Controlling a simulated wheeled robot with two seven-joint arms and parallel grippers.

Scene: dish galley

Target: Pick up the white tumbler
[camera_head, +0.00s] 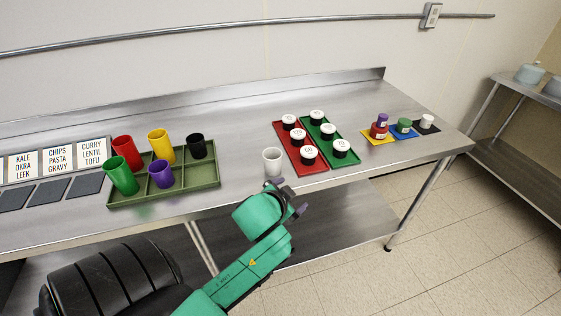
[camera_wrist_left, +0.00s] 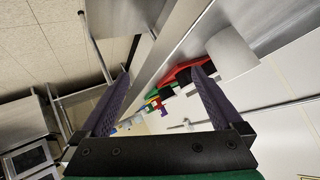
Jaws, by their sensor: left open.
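The white tumbler (camera_head: 272,162) stands upright near the front edge of the steel table, between the green tray and the red mat. My left gripper (camera_head: 292,200) is open and empty, just in front of the table edge and slightly right of the tumbler. In the left wrist view the tumbler (camera_wrist_left: 232,52) is a pale cylinder beyond the right finger, outside the gap between the fingertips (camera_wrist_left: 162,74). The gripper and tumbler look apart. My right gripper is not in view.
A green compartment tray (camera_head: 190,178) with several coloured tumblers is left of the white one. A red mat (camera_head: 313,168) and green mat (camera_head: 348,158) hold black-and-white jars to its right. Farther right are small coloured mats with stacked items. The back is clear.

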